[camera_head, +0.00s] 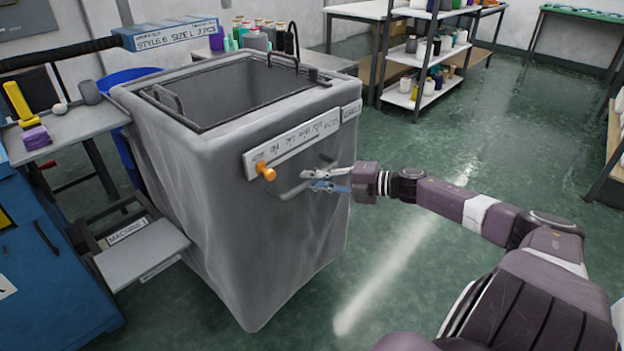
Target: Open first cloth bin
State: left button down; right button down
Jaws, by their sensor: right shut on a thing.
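The cloth bin (205,235) is a large grey box, draped or cloth-sided, standing on the floor left of centre. Its top shows a dark-framed rectangular opening (225,90), and I can see its inner walls. A white label plate (300,138) with an orange knob (265,171) is on its front side. Below the plate is a thin grey handle (292,192). My right gripper (318,180) is at this handle, its fingers shut on it, with the arm reaching in from the right. The fingers partly hide the handle. My left gripper is not in view.
A small table (75,125) and a blue machine (45,260) stand left of the bin, with a low grey shelf (145,255) close beside it. White shelves with bottles (400,98) stand behind. The green floor (480,130) at right is clear.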

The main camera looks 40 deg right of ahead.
jog(key=c, duration=1.9)
grip_release()
jog(key=shift+c, duration=0.2)
jog(key=shift+s+d, duration=0.1)
jog(key=shift+s, duration=0.1)
jog(key=v, duration=1.1)
jog(key=shift+s+d, duration=0.2)
jog(key=shift+s, duration=0.1)
jog(key=shift+f, duration=0.1)
